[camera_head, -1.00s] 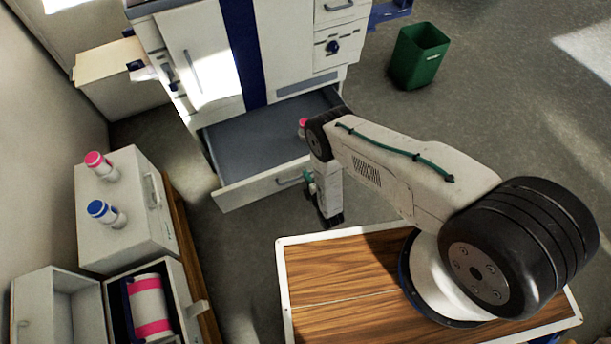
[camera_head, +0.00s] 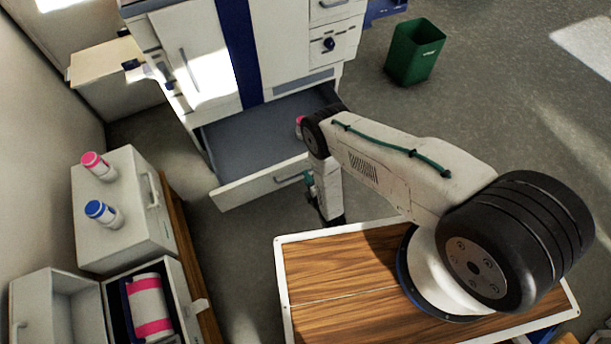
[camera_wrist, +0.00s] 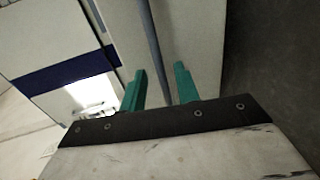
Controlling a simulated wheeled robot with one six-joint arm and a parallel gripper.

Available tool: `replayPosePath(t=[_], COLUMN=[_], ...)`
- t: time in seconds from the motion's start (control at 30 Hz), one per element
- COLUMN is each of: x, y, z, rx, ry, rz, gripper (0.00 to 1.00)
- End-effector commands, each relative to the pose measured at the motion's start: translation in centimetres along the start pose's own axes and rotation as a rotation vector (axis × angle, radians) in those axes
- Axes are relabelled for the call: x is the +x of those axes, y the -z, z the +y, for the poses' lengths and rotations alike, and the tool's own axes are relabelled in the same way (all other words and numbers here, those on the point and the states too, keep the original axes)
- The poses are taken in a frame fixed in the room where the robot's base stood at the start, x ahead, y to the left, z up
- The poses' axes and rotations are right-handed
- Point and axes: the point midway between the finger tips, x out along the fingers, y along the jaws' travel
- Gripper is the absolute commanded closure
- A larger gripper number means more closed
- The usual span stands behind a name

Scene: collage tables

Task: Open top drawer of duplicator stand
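The duplicator stand is a white cabinet (camera_head: 280,30) with a blue stripe, at top centre in the head view. A wide grey-lined drawer (camera_head: 258,140) low in it is pulled well out. Its white front (camera_head: 245,192) has a bar handle (camera_head: 290,178). My gripper (camera_head: 309,182) is at the right end of that front, mostly hidden by my arm. In the wrist view, the two teal fingers of my gripper (camera_wrist: 160,88) are apart, on either side of a grey handle bar (camera_wrist: 151,45). Gaps show beside the bar; contact is unclear.
A green bin (camera_head: 416,52) stands right of the cabinet. White boxes at left carry a pink-capped bottle (camera_head: 98,166) and a blue-capped bottle (camera_head: 103,213). An open case (camera_head: 190,284) holds a pink-banded roll. Grey floor is free at right.

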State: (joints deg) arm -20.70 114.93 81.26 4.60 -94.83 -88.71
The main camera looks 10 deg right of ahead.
Motion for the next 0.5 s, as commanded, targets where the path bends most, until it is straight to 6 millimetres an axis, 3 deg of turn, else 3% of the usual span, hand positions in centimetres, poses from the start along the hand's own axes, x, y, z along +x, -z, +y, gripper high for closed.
replayPosePath(t=[0.23,0.5], x=[-4.1,-5.4], y=[0.0,0.0], z=[-0.1,0.0], rx=[0.001,0.0], ry=[0.003,0.001], rz=[0.001,0.0], gripper=[0.68,0.68])
